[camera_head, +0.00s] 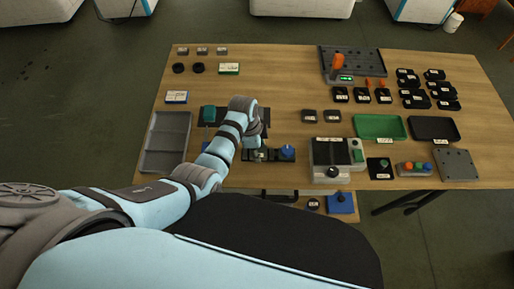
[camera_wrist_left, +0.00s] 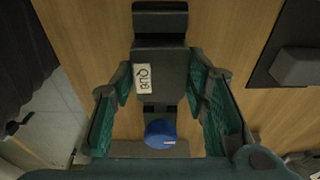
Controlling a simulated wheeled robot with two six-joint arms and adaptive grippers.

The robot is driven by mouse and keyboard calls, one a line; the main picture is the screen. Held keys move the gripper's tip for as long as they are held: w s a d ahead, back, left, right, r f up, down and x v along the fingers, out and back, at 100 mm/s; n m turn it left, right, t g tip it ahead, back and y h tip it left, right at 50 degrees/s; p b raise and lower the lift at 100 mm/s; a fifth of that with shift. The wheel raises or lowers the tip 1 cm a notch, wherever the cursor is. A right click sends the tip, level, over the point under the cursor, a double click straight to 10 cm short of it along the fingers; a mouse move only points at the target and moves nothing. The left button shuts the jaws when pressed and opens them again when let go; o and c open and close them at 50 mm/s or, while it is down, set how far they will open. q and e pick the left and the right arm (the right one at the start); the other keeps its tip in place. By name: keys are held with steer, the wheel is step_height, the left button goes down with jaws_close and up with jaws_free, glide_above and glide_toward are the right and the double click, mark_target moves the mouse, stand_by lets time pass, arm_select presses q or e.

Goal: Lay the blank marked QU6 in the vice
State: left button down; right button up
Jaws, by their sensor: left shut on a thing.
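My left gripper (camera_head: 258,155) is low over the middle front of the table. In the left wrist view its green-padded fingers (camera_wrist_left: 160,100) are shut on a dark grey blank (camera_wrist_left: 172,72) with a white label reading QU6. Below the blank is a dark vice with a blue knob (camera_wrist_left: 160,134); the vice (camera_head: 274,156) and its knob (camera_head: 287,150) also show in the head view. The blank covers the vice's middle, and I cannot tell whether it touches the vice or hangs just above it. My right gripper is not in view.
A dark fixture with a green part (camera_head: 208,114) stands behind the gripper. A grey tray (camera_head: 153,168) is at left. A grey box with a black top (camera_head: 322,153) stands right of the vice. Green (camera_head: 381,137) and black (camera_head: 456,138) trays lie farther right. The table's back middle is clear.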

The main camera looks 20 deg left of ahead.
arm_select(q)
steer(key=shift+f, duration=0.1)
steer(key=shift+c, duration=2.3)
jaws_free()
step_height(320, 180, up, 5)
steer(key=p, duration=0.5)
steer(key=shift+r+p, duration=0.55)
steer(key=shift+r, duration=0.5)
steer(key=shift+f, duration=0.1)
